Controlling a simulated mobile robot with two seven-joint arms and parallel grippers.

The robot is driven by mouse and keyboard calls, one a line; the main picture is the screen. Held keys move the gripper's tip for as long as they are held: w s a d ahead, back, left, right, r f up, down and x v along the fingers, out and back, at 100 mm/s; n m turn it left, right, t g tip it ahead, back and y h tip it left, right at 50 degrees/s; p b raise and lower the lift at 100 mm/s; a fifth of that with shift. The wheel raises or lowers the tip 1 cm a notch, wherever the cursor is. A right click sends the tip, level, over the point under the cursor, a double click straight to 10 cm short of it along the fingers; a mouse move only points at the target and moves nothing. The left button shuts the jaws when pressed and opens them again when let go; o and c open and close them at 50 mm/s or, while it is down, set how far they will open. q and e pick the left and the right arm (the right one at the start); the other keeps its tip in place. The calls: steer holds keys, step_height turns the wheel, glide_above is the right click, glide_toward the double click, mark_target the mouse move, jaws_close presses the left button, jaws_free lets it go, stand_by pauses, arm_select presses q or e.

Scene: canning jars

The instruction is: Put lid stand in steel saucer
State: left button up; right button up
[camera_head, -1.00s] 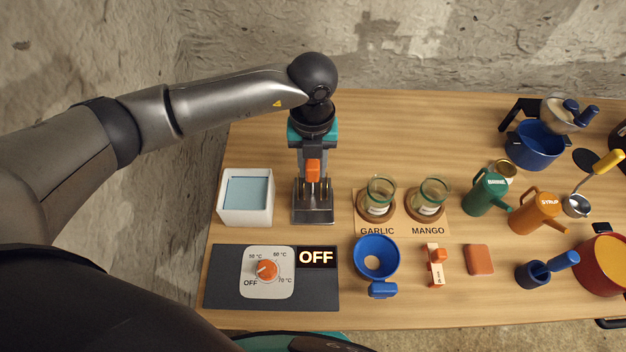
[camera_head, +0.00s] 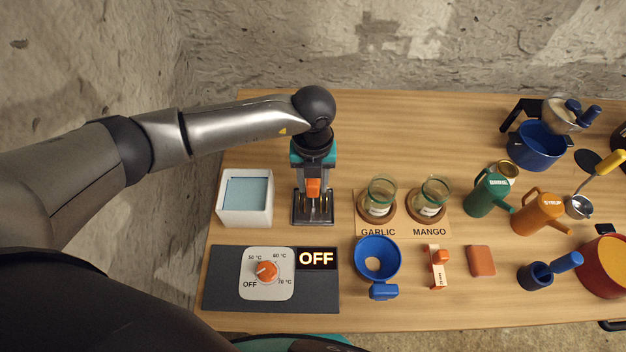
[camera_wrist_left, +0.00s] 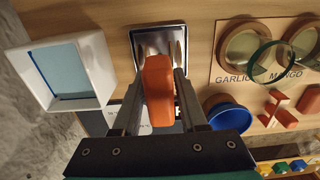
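The orange lid stand (camera_head: 313,188) is between the fingers of my left gripper (camera_head: 313,190), which is shut on it. In the left wrist view the orange piece (camera_wrist_left: 158,85) shows between the two dark fingers (camera_wrist_left: 158,100). The square, shiny steel saucer (camera_head: 312,220) lies on the table below the gripper. It also shows behind the lid stand in the left wrist view (camera_wrist_left: 150,42). The stand is over the saucer; I cannot tell whether it touches it. My right gripper is not in view.
A white box (camera_head: 245,215) stands close left of the saucer. Jars on the garlic (camera_head: 378,210) and mango (camera_head: 428,210) spots stand to the right. A heater panel (camera_head: 222,282) and blue funnel (camera_head: 377,245) lie nearer. The table behind the saucer is clear.

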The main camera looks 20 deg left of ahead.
arm_select(q)
steer(key=shift+o, duration=1.4)
step_height(320, 180, up, 12)
steer(key=shift+r+p, duration=0.2)
steer(key=shift+p, duration=0.2)
